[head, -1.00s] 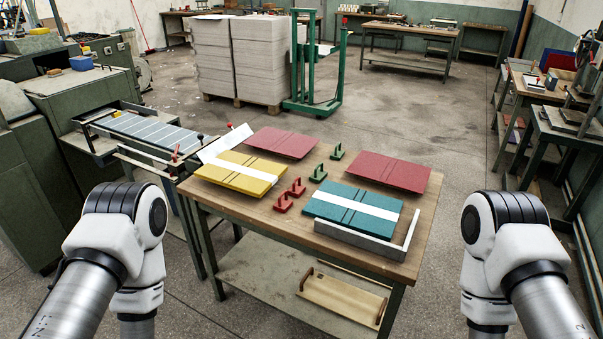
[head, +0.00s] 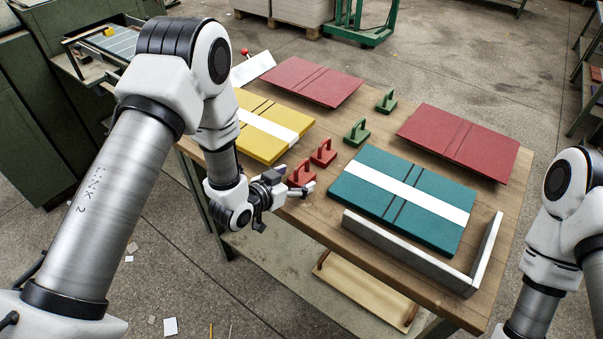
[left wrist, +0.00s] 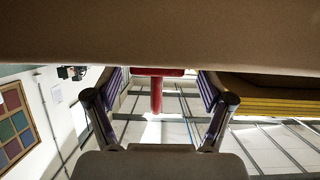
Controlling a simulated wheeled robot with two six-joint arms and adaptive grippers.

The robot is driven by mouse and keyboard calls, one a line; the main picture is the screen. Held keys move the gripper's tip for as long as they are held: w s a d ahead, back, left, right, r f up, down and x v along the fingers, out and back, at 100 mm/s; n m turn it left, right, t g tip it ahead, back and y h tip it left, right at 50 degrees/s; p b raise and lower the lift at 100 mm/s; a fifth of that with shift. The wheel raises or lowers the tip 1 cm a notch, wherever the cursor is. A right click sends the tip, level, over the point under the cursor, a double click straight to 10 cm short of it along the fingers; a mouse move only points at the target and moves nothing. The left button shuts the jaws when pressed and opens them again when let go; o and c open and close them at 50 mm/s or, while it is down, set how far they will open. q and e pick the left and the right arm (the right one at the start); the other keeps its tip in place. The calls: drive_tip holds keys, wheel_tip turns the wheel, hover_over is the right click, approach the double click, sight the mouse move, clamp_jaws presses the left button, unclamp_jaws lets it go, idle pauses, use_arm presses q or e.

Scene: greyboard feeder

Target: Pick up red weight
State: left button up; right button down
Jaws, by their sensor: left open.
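Two red weights with handles stand on the wooden table, the nearer one (head: 301,174) and the one just behind it (head: 323,153). My left gripper (head: 286,200) is open at the table's near left edge, close beside the nearer red weight. In the left wrist view, which looks upside down, a red weight (left wrist: 156,92) shows between the two spread fingers, touching neither as far as I can see. My right arm is at the right edge, its gripper out of view.
Two green weights (head: 356,132) (head: 386,101) stand behind the red ones. A yellow board (head: 262,146) lies left and a teal board (head: 375,175) right, with a grey corner stop (head: 410,252) by it. Two red boards (head: 312,80) (head: 460,140) lie at the back.

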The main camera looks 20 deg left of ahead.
use_arm(q)
drive_tip(key=shift+x, duration=1)
drive_tip(key=shift+s+d+r, duration=0.1)
drive_tip(key=shift+s, duration=0.1)
drive_tip(key=shift+s+r, duration=0.1)
drive_tip(key=shift+s, duration=0.05)
drive_tip(key=shift+c, duration=1.4)
clamp_jaws()
